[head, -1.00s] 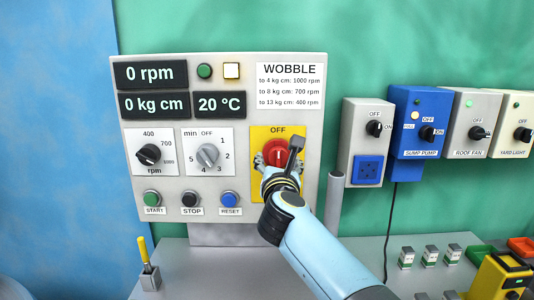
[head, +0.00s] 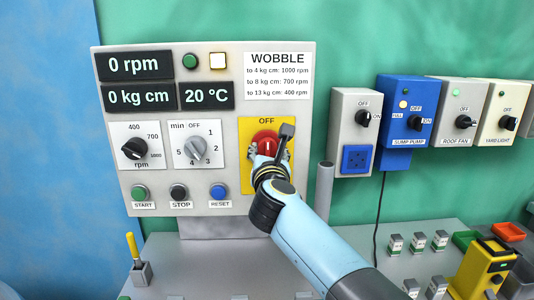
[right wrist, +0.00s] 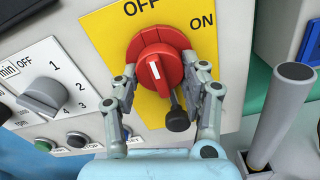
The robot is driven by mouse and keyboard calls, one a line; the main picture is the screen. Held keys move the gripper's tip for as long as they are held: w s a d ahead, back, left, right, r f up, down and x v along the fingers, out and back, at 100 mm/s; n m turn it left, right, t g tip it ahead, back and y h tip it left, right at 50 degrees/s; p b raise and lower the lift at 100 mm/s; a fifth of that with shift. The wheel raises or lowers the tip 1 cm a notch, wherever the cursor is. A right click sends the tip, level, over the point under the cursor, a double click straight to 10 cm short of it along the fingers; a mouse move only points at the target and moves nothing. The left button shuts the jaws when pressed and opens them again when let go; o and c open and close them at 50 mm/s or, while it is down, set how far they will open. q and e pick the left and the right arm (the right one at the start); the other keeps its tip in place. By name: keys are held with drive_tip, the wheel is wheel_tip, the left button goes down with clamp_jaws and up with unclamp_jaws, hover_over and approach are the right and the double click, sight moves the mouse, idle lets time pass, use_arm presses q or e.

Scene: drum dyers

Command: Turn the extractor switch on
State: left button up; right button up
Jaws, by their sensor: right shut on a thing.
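The red rotary switch (head: 266,146) sits on a yellow plate (head: 246,181) at the lower right of the grey control panel. In the right wrist view, the red knob (right wrist: 174,55) has its white mark on the OFF side, and ON is printed to its upper right. My right gripper (head: 270,161) is at this knob. In the right wrist view, its two fingers (right wrist: 164,82) are closed in from both sides of the knob's grip. In the head view the gripper hides the knob's lower part and the ON label. My left gripper is not in view.
The panel has a speed dial (head: 134,148), a timer dial (head: 196,148) and push buttons below. An upright grey cylinder (head: 324,190) stands just right of my right gripper. Switch boxes, such as the blue SUMP PUMP box (head: 408,95), hang further right.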

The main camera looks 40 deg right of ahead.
drive_tip(key=shift+f+m+b, duration=0.1)
drive_tip(key=shift+m+b, duration=1)
drive_tip(key=shift+b, duration=0.05)
drive_tip(key=m+b, duration=1.4)
drive_tip(key=b, duration=0.1)
drive_tip(key=shift+w+a+r, duration=0.1)
drive_tip(key=shift+a+r, duration=0.1)
drive_tip(key=shift+r+m+b, duration=0.2)
drive_tip(key=shift+m+b, duration=0.7)
drive_tip(key=shift+b, duration=0.35)
drive_tip(key=o, duration=1.2)
